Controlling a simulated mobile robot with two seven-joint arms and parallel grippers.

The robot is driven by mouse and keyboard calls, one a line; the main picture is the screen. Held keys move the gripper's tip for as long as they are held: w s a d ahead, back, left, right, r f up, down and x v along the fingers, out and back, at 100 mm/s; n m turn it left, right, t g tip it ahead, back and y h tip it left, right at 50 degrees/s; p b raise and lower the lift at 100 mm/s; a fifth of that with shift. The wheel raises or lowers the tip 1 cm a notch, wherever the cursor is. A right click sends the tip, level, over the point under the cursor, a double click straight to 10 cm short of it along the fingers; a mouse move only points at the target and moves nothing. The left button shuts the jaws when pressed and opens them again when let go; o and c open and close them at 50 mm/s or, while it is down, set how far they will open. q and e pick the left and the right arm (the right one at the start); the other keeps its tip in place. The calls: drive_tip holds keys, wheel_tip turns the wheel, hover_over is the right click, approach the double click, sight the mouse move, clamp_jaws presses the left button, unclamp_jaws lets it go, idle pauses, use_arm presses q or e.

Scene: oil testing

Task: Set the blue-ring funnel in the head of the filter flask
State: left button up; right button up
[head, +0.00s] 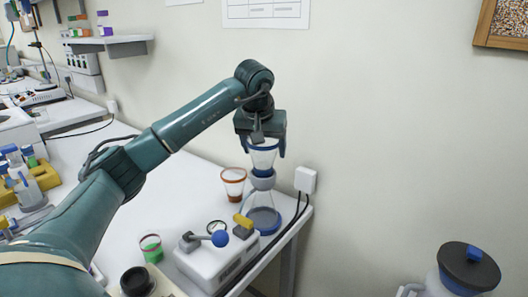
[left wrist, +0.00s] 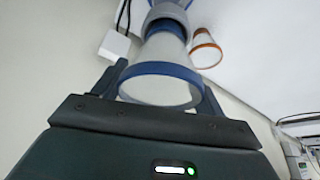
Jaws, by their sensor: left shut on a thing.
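The blue-ring funnel (head: 263,158) is upright between the fingers of my left gripper (head: 261,148), which is shut on it. It also shows in the left wrist view (left wrist: 162,88), its wide blue rim nearest the camera. The filter flask (head: 264,207) stands below on the bench near its right edge, clear glass with a blue base and a grey-blue head (head: 263,181). The funnel's narrow end lines up with the head and meets it or sits just over it; I cannot tell if it is seated. The head also shows in the left wrist view (left wrist: 168,14). My right gripper is out of view.
An orange-ring funnel (head: 233,180) stands close left of the flask. A white device with a blue knob (head: 220,238) sits in front, a green-filled cup (head: 151,247) further left. A wall socket box (head: 305,179) with cables is close right. The white bench (head: 190,185) is partly clear.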

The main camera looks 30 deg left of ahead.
use_arm(q)
drive_tip(key=shift+f, duration=0.6)
drive_tip(key=shift+f, duration=0.15)
drive_tip(key=o, duration=1)
drive_tip(key=shift+r, duration=0.35)
drive_tip(key=v, duration=1.1)
drive_tip(key=shift+s+r, duration=0.2)
drive_tip(key=shift+r, duration=0.05)
